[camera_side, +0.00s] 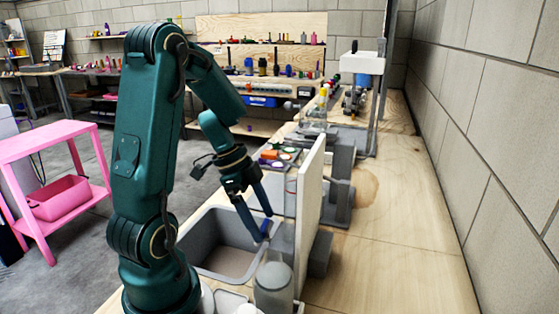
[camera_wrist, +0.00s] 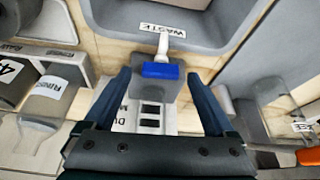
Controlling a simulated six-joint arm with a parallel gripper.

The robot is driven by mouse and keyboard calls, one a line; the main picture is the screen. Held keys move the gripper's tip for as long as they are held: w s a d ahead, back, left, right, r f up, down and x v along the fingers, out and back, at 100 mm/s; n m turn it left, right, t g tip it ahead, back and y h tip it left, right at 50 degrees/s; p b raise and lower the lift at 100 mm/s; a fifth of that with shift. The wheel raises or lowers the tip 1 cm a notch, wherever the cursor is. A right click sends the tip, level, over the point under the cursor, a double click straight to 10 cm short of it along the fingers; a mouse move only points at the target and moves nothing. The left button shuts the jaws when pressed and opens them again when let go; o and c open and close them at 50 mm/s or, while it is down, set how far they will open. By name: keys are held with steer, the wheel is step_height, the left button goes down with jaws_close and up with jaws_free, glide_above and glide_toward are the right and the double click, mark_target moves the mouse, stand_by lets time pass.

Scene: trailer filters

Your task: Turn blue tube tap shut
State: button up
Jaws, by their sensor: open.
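The blue tap handle (camera_wrist: 160,71) is a short bar lying across the picture on a grey block in the wrist view, with a white spout (camera_wrist: 163,44) pointing to the waste basin (camera_wrist: 205,40). My gripper (camera_wrist: 158,74) is open, with one dark finger on each side of the handle and a visible gap to each. In the side view my gripper (camera_side: 263,227) points down at the basin's right edge, and a bit of the blue handle (camera_side: 265,225) shows between the fingers. The tube itself cannot be made out clearly.
The grey basin (camera_side: 191,266) lies left of the gripper. A white upright panel (camera_side: 309,215) stands close on its right. A labelled rinse container (camera_wrist: 45,100) is at the left in the wrist view. The bench at right is bare.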

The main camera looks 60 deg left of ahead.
steer(key=shift+w+d+f, duration=0.1)
steer(key=shift+f, duration=0.2)
steer(key=c, duration=1.4)
steer(key=shift+m+g, duration=0.3)
steer(key=shift+m, duration=0.4)
steer(key=o, duration=1.4)
steer(key=v, duration=0.5)
